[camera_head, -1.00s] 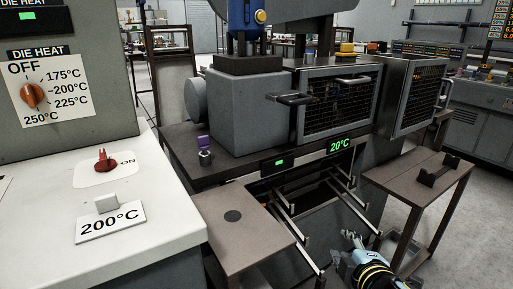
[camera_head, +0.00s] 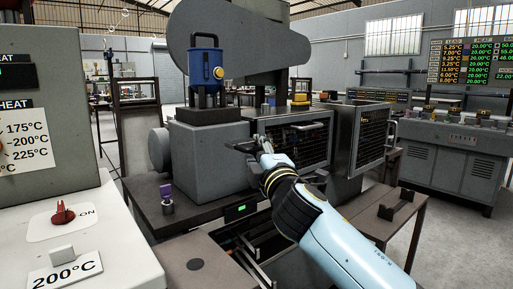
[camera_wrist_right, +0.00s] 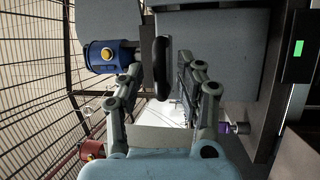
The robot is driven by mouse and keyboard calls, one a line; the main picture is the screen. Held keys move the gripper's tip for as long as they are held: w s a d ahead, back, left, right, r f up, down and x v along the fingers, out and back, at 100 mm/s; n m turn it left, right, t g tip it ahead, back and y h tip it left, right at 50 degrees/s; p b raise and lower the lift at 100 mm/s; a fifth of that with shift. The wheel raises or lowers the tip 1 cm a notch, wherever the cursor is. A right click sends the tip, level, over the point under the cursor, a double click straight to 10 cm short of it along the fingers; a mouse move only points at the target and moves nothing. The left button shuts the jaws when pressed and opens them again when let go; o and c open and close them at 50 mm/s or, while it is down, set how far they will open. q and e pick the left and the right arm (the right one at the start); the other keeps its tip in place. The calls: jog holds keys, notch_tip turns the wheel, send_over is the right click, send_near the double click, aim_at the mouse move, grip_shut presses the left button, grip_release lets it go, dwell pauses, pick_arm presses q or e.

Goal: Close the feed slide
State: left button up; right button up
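A black bar handle (camera_head: 236,147) sticks out at the left edge of the mesh guard (camera_head: 300,142), beside the grey block (camera_head: 208,160). I cannot tell for sure which part is the feed slide. My right gripper (camera_head: 256,150) is at this handle. In the right wrist view the handle (camera_wrist_right: 162,76) stands between the two open fingers (camera_wrist_right: 158,68), with gaps visible on both sides. A blue canister (camera_head: 206,76) with a yellow knob stands on the grey block. It also shows in the right wrist view (camera_wrist_right: 106,56). My left gripper is out of view.
A second mesh guard (camera_head: 372,138) stands open to the right. A purple-topped knob (camera_head: 166,192) sits on the dark machine top. A white console (camera_head: 95,235) is at the lower left. A small side table (camera_head: 405,212) and a control desk (camera_head: 460,155) are at the right.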

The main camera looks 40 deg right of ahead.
jog(key=shift+w+d, duration=0.25)
jog(key=shift+w, duration=0.4)
jog(key=shift+r, duration=0.1)
grip_shut()
